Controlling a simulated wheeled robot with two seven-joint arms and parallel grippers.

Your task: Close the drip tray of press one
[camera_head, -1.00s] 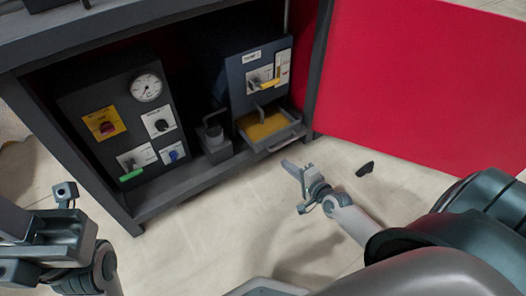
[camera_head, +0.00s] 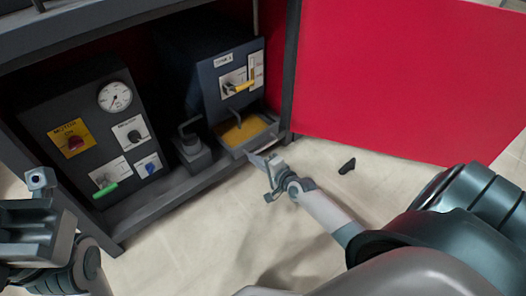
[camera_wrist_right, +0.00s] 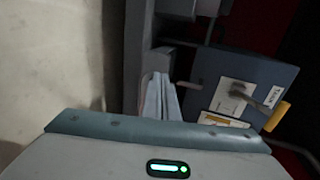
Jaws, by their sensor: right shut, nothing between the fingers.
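The press (camera_head: 228,82) is a dark blue-grey box with a yellow-handled lever, inside the dark cabinet; it also shows in the right wrist view (camera_wrist_right: 262,75). Its drip tray (camera_head: 246,148) is a grey open tray with a yellow inside, sticking out below the press front. My right gripper (camera_head: 260,162) is shut and empty, its fingertips at the tray's front; whether they touch it I cannot tell. In the right wrist view the closed fingers (camera_wrist_right: 160,98) point toward the press, and the tray is mostly hidden. My left gripper (camera_head: 40,180) is at the left edge, its fingers not clearly shown.
A control panel (camera_head: 100,130) with a gauge, knobs and a green handle stands left of the press. A small grey cup-like part (camera_head: 190,150) stands between them. The red door (camera_head: 400,80) is open at right. A small black object (camera_head: 347,166) lies on the floor.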

